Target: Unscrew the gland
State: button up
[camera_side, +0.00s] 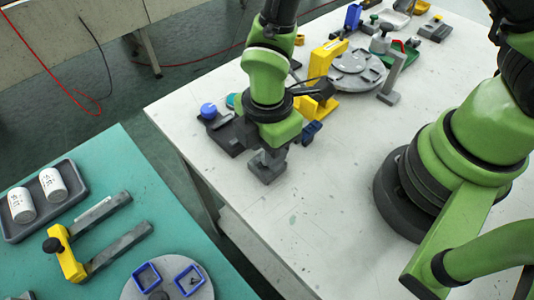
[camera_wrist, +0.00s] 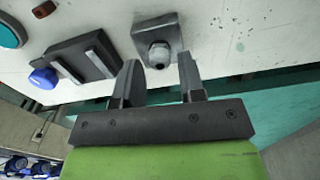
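The gland (camera_wrist: 159,56) is a pale grey hex-shaped fitting on a dark grey block (camera_wrist: 143,27), seen in the wrist view. The block also shows in the side view (camera_side: 266,177), standing on the white table. My gripper (camera_wrist: 159,64) is open, with its two dark fingers to the left and right of the gland in the picture. I see a gap between each finger and the gland, and nothing is held. In the side view my gripper (camera_side: 268,156) is low over the block and hides the gland.
A dark plate with grey bars (camera_wrist: 88,58) and a blue knob (camera_wrist: 43,78) lies close by. A yellow fixture (camera_side: 325,57) and a round grey plate (camera_side: 358,68) stand behind. The white table is clear in front. A teal table (camera_side: 125,182) holds a tray with white cylinders.

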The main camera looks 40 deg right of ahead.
jog(key=shift+f, duration=0.65)
jog(key=c, duration=0.6)
